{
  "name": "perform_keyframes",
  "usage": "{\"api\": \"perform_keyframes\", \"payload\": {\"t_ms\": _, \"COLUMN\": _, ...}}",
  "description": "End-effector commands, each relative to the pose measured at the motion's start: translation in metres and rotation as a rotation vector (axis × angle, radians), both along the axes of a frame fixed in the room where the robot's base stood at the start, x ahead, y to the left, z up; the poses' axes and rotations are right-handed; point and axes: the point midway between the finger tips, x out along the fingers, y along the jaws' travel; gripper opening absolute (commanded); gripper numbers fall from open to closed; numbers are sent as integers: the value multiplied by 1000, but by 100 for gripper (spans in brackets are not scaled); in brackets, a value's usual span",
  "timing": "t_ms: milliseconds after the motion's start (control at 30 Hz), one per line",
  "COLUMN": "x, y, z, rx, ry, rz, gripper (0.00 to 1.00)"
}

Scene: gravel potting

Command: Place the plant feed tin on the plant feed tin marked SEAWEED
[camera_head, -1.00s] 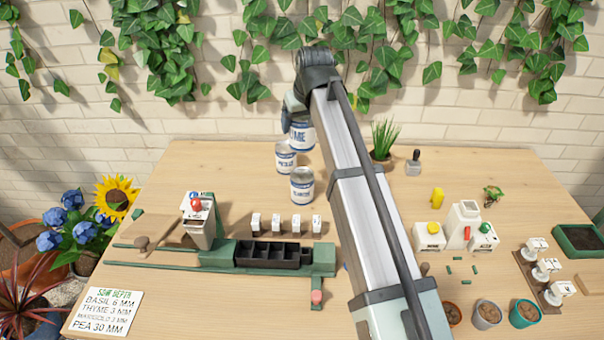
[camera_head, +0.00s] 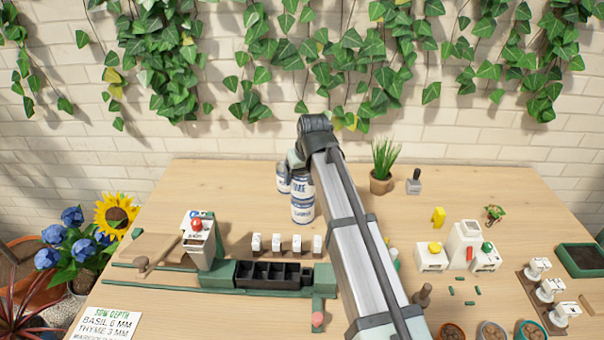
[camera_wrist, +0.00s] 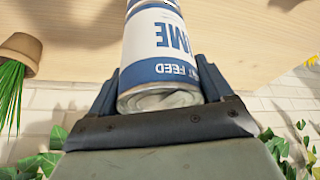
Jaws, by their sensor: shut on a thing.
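My gripper (camera_wrist: 160,84) is shut around one end of a white and blue plant feed tin (camera_wrist: 166,38). Its label shows upside down in the wrist view, with "ME" and "FEED" readable. In the head view this held tin (camera_head: 300,187) appears directly above another white and blue tin (camera_head: 303,212), overlapping its top. I cannot tell whether they touch. The lower tin's label is too small to read surely. A third tin (camera_head: 283,180) stands behind to the left, partly hidden by the held tin. The gripper's fingers are mostly hidden in the head view.
A green seed-tray rig (camera_head: 325,277) and several white labelled blocks (camera_head: 286,243) stand in front of the tins. A potted grass plant (camera_head: 381,186) and a small dark-capped bottle (camera_head: 414,184) stand right of my arm. The table's back left is clear.

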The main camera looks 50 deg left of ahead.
Motion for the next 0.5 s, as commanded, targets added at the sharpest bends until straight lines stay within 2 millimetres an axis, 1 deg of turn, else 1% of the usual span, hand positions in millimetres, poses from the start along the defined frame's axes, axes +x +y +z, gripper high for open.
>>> {"api": "perform_keyframes", "payload": {"t_ms": 333, "x": 0, "y": 0, "z": -2, "rx": 2, "ry": -1, "rz": 0, "gripper": 35}}
{"api": "perform_keyframes", "payload": {"t_ms": 367, "x": 0, "y": 0, "z": -3, "rx": 1, "ry": 0, "rz": 0, "gripper": 81}}
{"api": "perform_keyframes", "payload": {"t_ms": 500, "x": 0, "y": 0, "z": -2, "rx": 1, "ry": 0, "rz": 0, "gripper": 94}}
